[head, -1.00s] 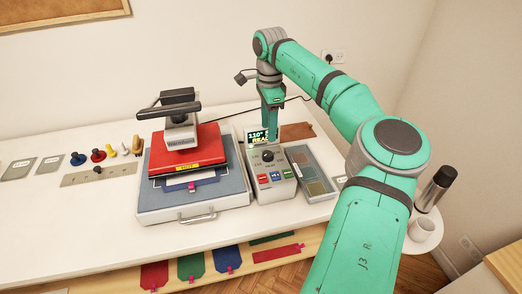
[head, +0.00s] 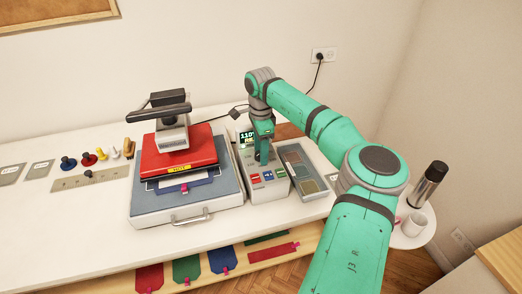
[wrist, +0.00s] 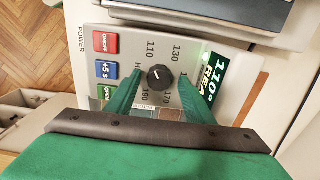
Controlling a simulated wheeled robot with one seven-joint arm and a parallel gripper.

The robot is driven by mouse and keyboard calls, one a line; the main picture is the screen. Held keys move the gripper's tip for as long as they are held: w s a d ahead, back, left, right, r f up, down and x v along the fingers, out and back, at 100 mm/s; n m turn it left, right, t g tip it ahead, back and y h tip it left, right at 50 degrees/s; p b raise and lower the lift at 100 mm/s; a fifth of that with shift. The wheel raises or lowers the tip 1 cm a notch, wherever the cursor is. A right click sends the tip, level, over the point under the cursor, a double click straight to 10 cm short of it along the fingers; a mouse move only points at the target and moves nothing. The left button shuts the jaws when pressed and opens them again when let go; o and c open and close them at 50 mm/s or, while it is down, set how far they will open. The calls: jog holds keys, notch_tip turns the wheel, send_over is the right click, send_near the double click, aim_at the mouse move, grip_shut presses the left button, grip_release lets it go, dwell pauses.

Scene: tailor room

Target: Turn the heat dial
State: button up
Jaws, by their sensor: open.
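The heat dial (wrist: 158,78) is a round black knob on the control box, with printed numbers such as 110, 130, 170 and 190 around it in the wrist view. The control box (head: 268,189) stands right of the red heat press (head: 180,150). Its screen (wrist: 210,75) reads 110° and part of a word. My gripper (wrist: 155,92) is open, with one green finger on each side of the dial. I cannot tell whether the fingers touch it. In the head view my gripper (head: 262,160) is over the box and hides the dial.
Red, blue and green buttons (wrist: 106,70) lie beside the dial. A tray of swatches (head: 305,172) is close on the right of the box. The table's left front is clear.

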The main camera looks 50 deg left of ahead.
jog(key=shift+d, duration=0.15)
jog(key=c, duration=0.4)
jog(key=shift+s+a, duration=0.2)
jog(key=c, duration=0.6)
jog(key=shift+s+a, duration=0.1)
jog(key=shift+s, duration=0.05)
jog(key=shift+c, duration=0.2)
jog(key=shift+m, duration=0.3)
jog(key=m, duration=1.1)
